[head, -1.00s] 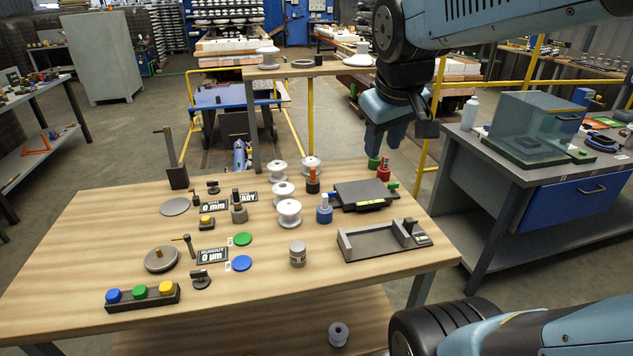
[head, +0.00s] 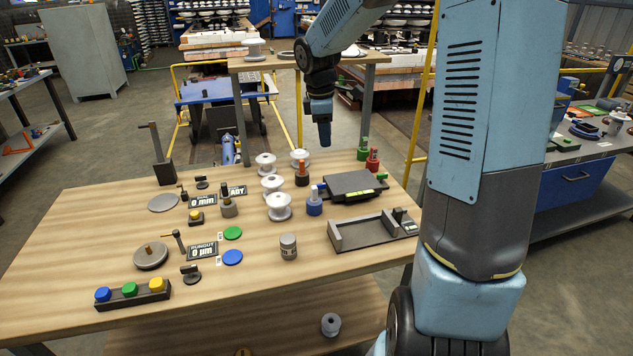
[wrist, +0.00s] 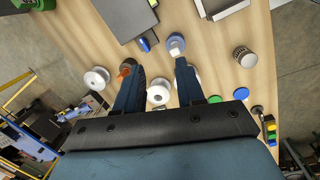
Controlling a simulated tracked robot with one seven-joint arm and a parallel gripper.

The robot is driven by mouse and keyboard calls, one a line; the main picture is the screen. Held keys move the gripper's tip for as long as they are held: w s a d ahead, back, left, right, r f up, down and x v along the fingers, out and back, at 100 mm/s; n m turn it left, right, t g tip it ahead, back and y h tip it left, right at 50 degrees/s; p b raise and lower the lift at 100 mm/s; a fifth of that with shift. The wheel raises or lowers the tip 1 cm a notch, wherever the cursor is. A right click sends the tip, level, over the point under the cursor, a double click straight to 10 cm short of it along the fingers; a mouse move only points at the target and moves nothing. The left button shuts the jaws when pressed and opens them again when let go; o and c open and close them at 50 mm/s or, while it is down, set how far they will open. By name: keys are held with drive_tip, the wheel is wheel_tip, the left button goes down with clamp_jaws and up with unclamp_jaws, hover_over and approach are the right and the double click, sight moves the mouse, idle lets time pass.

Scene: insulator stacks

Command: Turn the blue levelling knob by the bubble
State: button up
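The blue knob (head: 315,203) with a grey top stands on the table at the left of a dark flat plate (head: 350,184) with a yellow-green bubble strip (head: 367,195) at its front edge. The blue knob also shows in the wrist view (wrist: 176,44), just beyond the right fingertip. An orange-topped knob (head: 302,174) stands behind it; green (head: 363,150) and red (head: 372,161) knobs stand behind the plate. My gripper (head: 325,146) points down above the back of the table. In the wrist view its fingers (wrist: 159,66) are apart with nothing between them.
Several white insulators (head: 279,206) stand left of the knobs. A grey open fixture (head: 372,234) lies in front of the plate, and a grey cylinder (head: 288,246) left of it. A button box (head: 132,293) is at the front left. The table's middle front is clear.

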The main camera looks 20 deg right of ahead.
sight(320, 188)
drive_tip(key=w+f+n+y, duration=0.1)
drive_tip(key=w+f+n, duration=0.3)
drive_tip(key=w+f, duration=0.3)
drive_tip(key=shift+g, duration=0.4)
drive_tip(key=f, duration=1.3)
drive_tip(key=shift+w+d+f, duration=0.15)
drive_tip(key=shift+d+f, duration=0.15)
drive_tip(key=shift+d, duration=0.1)
clamp_jaws()
drive_tip(key=shift+a, duration=0.3)
drive_tip(key=shift+d+m, duration=0.25)
drive_tip(key=shift+m, duration=0.05)
